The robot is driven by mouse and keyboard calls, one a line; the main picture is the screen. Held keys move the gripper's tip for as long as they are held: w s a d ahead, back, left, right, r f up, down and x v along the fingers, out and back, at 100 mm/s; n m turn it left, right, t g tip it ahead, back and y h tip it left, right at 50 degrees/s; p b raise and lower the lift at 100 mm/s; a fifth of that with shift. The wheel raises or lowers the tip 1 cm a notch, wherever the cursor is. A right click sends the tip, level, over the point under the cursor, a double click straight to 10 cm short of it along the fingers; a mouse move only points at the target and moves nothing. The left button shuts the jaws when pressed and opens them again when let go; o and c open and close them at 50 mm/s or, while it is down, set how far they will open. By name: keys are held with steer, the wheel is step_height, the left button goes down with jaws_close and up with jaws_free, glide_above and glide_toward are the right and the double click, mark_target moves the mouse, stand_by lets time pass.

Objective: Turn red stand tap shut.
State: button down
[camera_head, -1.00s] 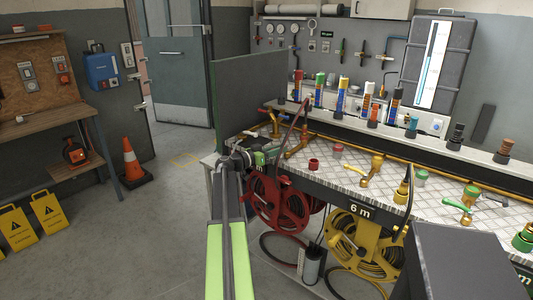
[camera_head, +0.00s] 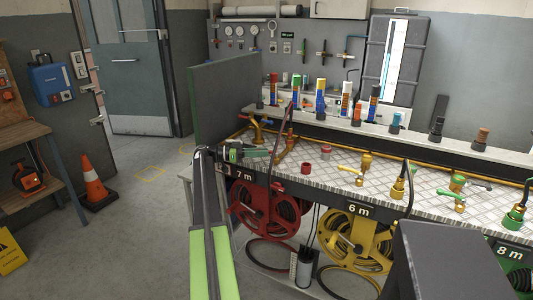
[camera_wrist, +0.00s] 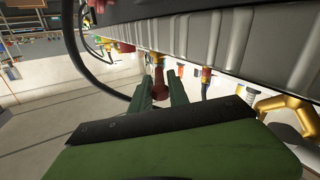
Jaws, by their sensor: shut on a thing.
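My gripper (camera_head: 242,153) is at the left front edge of the bench, above the red hose reel (camera_head: 262,208) and the 7 m label. In the wrist view its two green fingers (camera_wrist: 161,90) are closed around a dark red part (camera_wrist: 159,84). This looks like the handle of the red stand tap, but the fingers hide much of it and I cannot be sure. Brass pipework (camera_head: 284,146) stands just right of and behind the gripper in the head view. A dark hose (camera_head: 289,125) rises beside it.
A green-edged panel (camera_head: 222,100) stands behind the gripper at the left. Red fittings (camera_head: 306,168), a yellow-collared nozzle (camera_head: 398,187) and a green-levered tap (camera_head: 450,198) stand to the right on the bench. The floor to the left is open, with an orange cone (camera_head: 94,185).

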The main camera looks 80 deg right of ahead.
steer(key=shift+s+m+y, duration=0.15)
steer(key=shift+m+y, duration=0.15)
steer(key=c, duration=1.7)
jaws_free()
steer(key=shift+o, duration=1.3)
steer(key=shift+s+d, duration=0.1)
steer(key=shift+s, duration=0.15)
steer(key=shift+w, duration=0.15)
